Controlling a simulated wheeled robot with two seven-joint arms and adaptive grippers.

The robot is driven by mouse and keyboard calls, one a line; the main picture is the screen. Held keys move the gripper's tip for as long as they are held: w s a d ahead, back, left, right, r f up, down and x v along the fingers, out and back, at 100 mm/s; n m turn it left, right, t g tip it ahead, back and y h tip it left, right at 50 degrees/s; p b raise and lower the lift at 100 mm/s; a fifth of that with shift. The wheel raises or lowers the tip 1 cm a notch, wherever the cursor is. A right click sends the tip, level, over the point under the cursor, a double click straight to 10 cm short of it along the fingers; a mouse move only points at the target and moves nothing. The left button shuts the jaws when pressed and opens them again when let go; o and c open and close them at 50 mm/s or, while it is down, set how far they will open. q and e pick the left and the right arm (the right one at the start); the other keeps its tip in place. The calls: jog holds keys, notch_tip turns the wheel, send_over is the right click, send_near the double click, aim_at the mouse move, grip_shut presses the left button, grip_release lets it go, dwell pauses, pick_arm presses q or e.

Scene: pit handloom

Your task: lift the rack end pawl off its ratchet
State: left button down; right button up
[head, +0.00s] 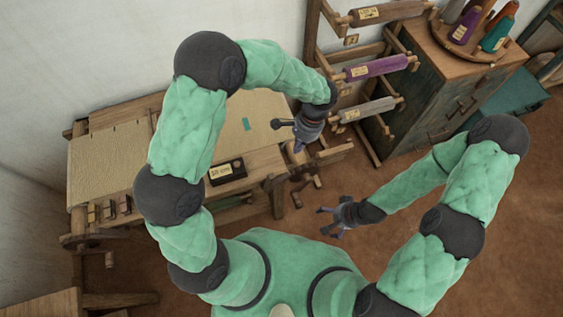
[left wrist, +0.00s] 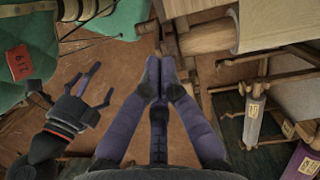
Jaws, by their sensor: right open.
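My left gripper (head: 298,148) is above the right end of the wooden loom (head: 274,160) in the head view. In the left wrist view its purple fingers (left wrist: 160,75) come together at the tips, just in front of the end of a wooden beam (left wrist: 205,38). I see nothing held between them. I cannot make out the pawl or its ratchet in either view; the gripper and arm cover part of that loom end. My right gripper (head: 326,221) is open and empty over the brown floor, and it also shows in the left wrist view (left wrist: 92,84).
A wooden rack with a purple roll (head: 376,68) and pale rolls stands behind my left gripper. A cabinet (head: 455,75) with thread cones is at the back right. A dark labelled box (head: 227,172) sits on the loom's front. The floor (head: 505,230) at right is clear.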

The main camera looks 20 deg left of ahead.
aim_at(268, 183)
pick_arm(q)
jog(key=shift+f, duration=0.1)
jog(key=s+a+f, duration=0.2)
jog(key=f, duration=0.3)
jog(key=s+a+f+b, duration=0.1)
jog(key=s+a+f, duration=0.1)
jog(key=f, duration=0.2)
jog(key=shift+s+a+f, duration=0.3)
jog(key=shift+s+f, duration=0.05)
dwell(0.4)
jog(key=shift+s+a+r+h, duration=0.2)
jog(key=shift+a+h, duration=0.1)
jog(key=shift+a, duration=0.05)
